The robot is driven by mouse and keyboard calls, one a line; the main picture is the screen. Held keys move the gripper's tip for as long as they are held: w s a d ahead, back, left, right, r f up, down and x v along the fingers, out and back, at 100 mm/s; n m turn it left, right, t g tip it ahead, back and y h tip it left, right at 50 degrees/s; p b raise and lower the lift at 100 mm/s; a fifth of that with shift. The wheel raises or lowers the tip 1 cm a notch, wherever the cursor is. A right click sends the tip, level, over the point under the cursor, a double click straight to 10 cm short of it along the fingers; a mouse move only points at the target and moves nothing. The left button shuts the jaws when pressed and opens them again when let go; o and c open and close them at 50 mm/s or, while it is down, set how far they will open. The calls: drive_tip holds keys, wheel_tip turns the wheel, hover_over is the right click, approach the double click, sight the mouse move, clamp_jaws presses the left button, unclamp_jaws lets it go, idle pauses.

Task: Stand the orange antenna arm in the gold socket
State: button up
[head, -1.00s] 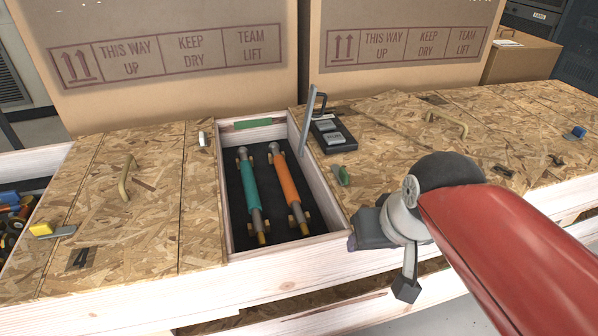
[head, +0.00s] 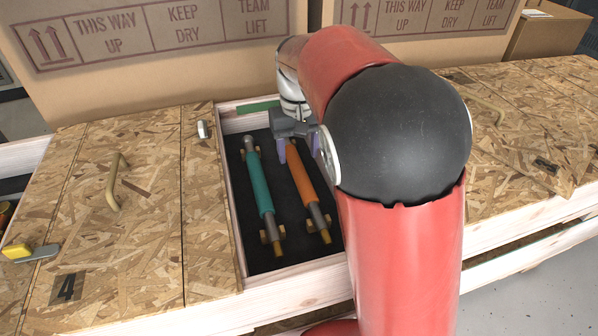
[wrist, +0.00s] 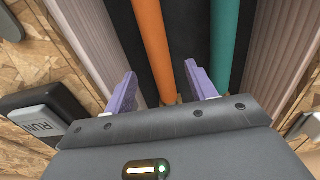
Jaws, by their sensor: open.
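The orange antenna arm (head: 303,183) lies in the open crate compartment (head: 229,205), on the right of a teal antenna arm (head: 258,184). Its far end is hidden behind my gripper (head: 293,155) in the head view. My gripper is open above the far part of the orange arm. In the wrist view the orange arm (wrist: 152,45) runs between the two purple fingers of my gripper (wrist: 163,88), and the teal arm (wrist: 224,45) is just past the right finger. I see no contact between fingers and arm. No gold socket can be made out.
Wooden lids with handles (head: 118,182) flank the compartment. A yellow-and-grey tool (head: 30,252) lies on the left lid. A dark box with a RUN button (wrist: 40,122) sits beside the compartment. Large cardboard boxes (head: 150,45) stand behind.

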sight(299, 168)
wheel_tip(299, 168, down, 5)
drive_tip(key=shift+s+d+f+b, duration=0.1)
drive_tip(key=shift+s+f+b, duration=0.1)
drive_tip(key=shift+b, duration=0.15)
drive_tip(key=shift+c, duration=0.3)
drive_tip(key=shift+r, duration=0.1)
clamp_jaws()
